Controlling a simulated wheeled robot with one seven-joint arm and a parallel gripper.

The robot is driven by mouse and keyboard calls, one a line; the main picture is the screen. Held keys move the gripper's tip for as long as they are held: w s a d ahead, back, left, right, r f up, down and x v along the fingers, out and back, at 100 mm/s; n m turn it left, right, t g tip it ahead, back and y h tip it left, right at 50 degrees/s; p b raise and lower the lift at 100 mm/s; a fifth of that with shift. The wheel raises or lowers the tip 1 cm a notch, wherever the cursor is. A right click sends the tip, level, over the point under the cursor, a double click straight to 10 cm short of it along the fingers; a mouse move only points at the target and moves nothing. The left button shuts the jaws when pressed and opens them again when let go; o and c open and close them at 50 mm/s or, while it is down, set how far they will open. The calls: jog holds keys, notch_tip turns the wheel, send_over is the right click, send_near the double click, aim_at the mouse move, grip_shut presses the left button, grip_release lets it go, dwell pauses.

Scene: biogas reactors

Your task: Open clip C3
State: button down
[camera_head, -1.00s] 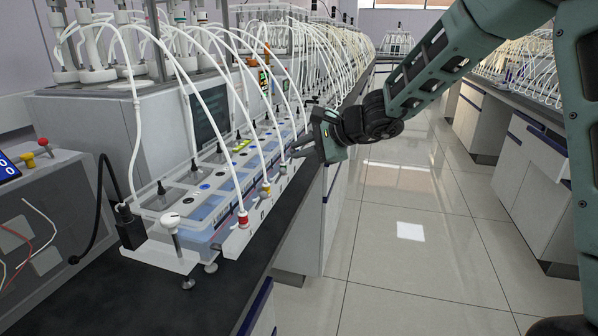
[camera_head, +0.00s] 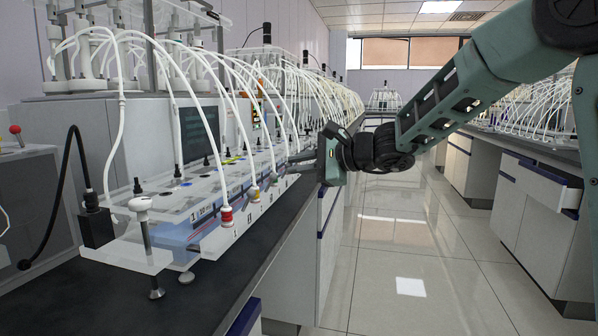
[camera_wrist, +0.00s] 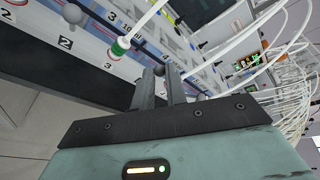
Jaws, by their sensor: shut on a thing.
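My gripper (camera_head: 308,160) reaches in from the right to the front edge of the reactor row in the head view. In the wrist view my gripper (camera_wrist: 163,76) has its two fingers close together around a small dark grey, rounded knob (camera_wrist: 159,70). No "C3" label is readable, so I cannot tell for certain that this knob is clip C3. A green-and-white tube fitting (camera_wrist: 120,46) sits just left of it, by a printed "3". Another grey round knob (camera_wrist: 72,13) stands near a printed "2".
A white-topped post (camera_head: 141,208) stands at the near corner. The dark bench (camera_head: 215,265) is bare in front. The aisle floor (camera_head: 400,250) is clear.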

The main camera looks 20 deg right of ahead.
jog(key=shift+f, duration=0.1)
jog(key=c, duration=1.4)
grip_release()
jog(key=p+v, duration=0.2)
jog(key=v, duration=1.5)
jog(key=shift+s, duration=0.15)
